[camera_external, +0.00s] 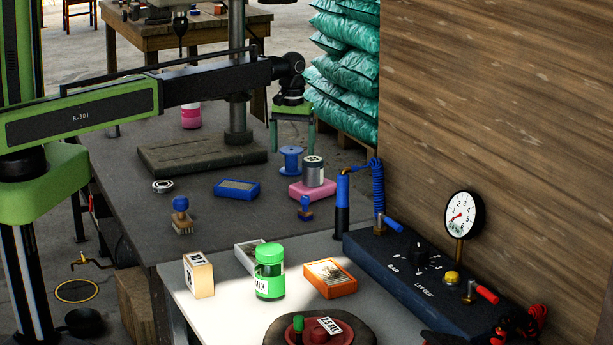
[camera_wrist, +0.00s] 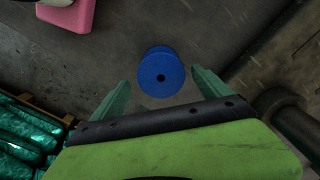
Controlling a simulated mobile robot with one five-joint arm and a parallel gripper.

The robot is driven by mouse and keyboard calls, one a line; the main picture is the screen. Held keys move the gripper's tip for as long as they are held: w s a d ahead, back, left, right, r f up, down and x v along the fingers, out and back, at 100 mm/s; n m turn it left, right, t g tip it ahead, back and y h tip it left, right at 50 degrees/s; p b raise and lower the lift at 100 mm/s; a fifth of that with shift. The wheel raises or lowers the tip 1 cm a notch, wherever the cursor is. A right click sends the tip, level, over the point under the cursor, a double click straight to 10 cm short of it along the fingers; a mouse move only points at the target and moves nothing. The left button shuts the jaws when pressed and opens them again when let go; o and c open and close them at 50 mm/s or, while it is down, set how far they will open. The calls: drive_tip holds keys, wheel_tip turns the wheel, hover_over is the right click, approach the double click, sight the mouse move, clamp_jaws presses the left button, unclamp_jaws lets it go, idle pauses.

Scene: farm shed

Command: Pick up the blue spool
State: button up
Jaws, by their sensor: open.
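The blue spool (camera_external: 291,160) stands upright on the dark table near its right edge. In the wrist view the spool (camera_wrist: 160,75) shows from above as a blue disc with a dark centre hole. My gripper (camera_external: 293,138) is above and beside the spool in the external view. In the wrist view my gripper (camera_wrist: 158,90) has its two green fingers spread apart, one to each side of the spool's near edge. Nothing is between the fingertips except the view of the spool beyond; I cannot tell the exact height gap.
A heavy dark stand base (camera_external: 203,153) with a column (camera_external: 238,75) is to the left. A blue tray (camera_external: 236,189) lies in front. Teal sacks (camera_external: 345,85) are stacked behind.

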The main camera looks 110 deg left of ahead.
sight(292, 160)
wheel_tip(292, 160, down, 5)
drive_tip(key=b, duration=0.5)
drive_tip(key=shift+s+d+f, duration=0.1)
drive_tip(key=shift+s+f, duration=0.05)
drive_tip(key=shift+f, duration=0.05)
drive_tip(key=shift+r, duration=0.2)
drive_tip(key=c, duration=1.4)
drive_tip(key=shift+c, duration=0.2)
wheel_tip(292, 160, up, 10)
drive_tip(key=p, duration=1)
drive_tip(key=shift+r, duration=0.15)
